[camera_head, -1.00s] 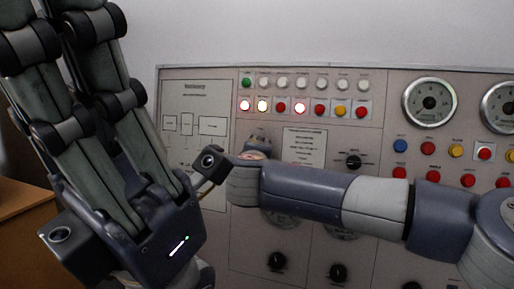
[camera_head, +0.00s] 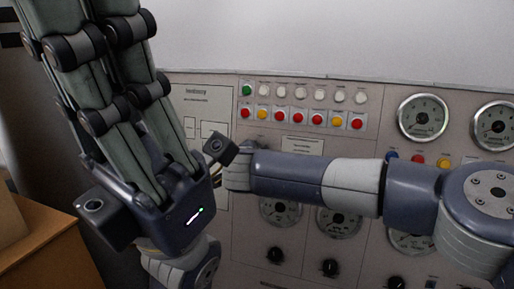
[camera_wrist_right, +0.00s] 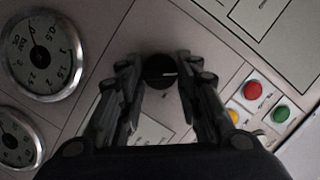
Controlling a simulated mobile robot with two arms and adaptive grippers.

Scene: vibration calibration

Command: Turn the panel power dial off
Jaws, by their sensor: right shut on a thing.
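The power dial (camera_wrist_right: 160,72) is a round black knob with a white pointer line, in the upper middle of the right wrist view. My right gripper (camera_wrist_right: 160,66) is shut on it, one finger on each side. In the head view my right wrist hides the dial and the fingers. The grey control panel (camera_head: 225,150) stands upright ahead. My left gripper (camera_head: 112,85) is large in the left foreground of the head view, fingers pointing up, apart from the panel. Its fingertips are out of the picture.
Rows of indicator lamps (camera_head: 299,118) line the panel's top and look unlit. Round gauges (camera_head: 422,117) sit at the right, lower black knobs (camera_head: 330,267) below my right arm. Coloured buttons (camera_wrist_right: 252,90) are near the right fingers. A wooden surface (camera_head: 35,245) is at lower left.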

